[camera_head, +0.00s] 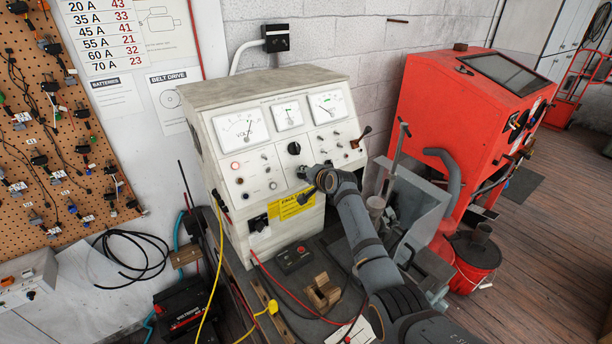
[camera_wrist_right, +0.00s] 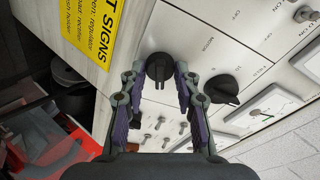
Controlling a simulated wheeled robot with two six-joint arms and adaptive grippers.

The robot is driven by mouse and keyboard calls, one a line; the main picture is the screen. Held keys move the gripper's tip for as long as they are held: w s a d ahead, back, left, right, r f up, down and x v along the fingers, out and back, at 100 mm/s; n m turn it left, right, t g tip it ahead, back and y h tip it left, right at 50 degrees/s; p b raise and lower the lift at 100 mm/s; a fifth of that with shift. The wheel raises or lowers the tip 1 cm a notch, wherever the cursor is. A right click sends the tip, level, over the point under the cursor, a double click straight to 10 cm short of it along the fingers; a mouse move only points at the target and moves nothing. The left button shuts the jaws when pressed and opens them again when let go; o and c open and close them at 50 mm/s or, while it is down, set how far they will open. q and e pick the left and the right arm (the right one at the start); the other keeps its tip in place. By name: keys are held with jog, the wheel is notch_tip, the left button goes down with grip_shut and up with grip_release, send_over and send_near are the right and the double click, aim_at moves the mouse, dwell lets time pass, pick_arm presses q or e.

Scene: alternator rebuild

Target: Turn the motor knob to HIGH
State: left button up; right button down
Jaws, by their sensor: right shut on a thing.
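A test bench (camera_head: 265,165) with a sloped white front panel stands against the wall. My right gripper (camera_head: 305,173) is at the lower right part of this panel. In the right wrist view, my right gripper (camera_wrist_right: 160,80) is shut on a round black knob (camera_wrist_right: 158,64), with one finger on each side. The knob's ridge points down in that view. In the head view the gripper mostly hides this knob. A second black knob (camera_wrist_right: 222,90) sits beside the gripper; it also shows in the head view (camera_head: 293,148). The lettering around the knobs is hard to read. My left gripper is out of view.
Several toggle switches (camera_wrist_right: 160,128) sit close to the fingers. A yellow sign (camera_head: 291,204) is below the knobs. Red and yellow cables (camera_head: 216,262) hang in front of the bench. A red cabinet (camera_head: 440,110) stands to the right.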

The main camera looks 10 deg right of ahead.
jog(key=shift+m+g, duration=0.5)
jog(key=shift+m, duration=3.7)
jog(key=c, duration=1)
grip_release()
jog(key=shift+s, duration=0.1)
jog(key=v, duration=1.2)
jog(key=shift+a+r, duration=0.1)
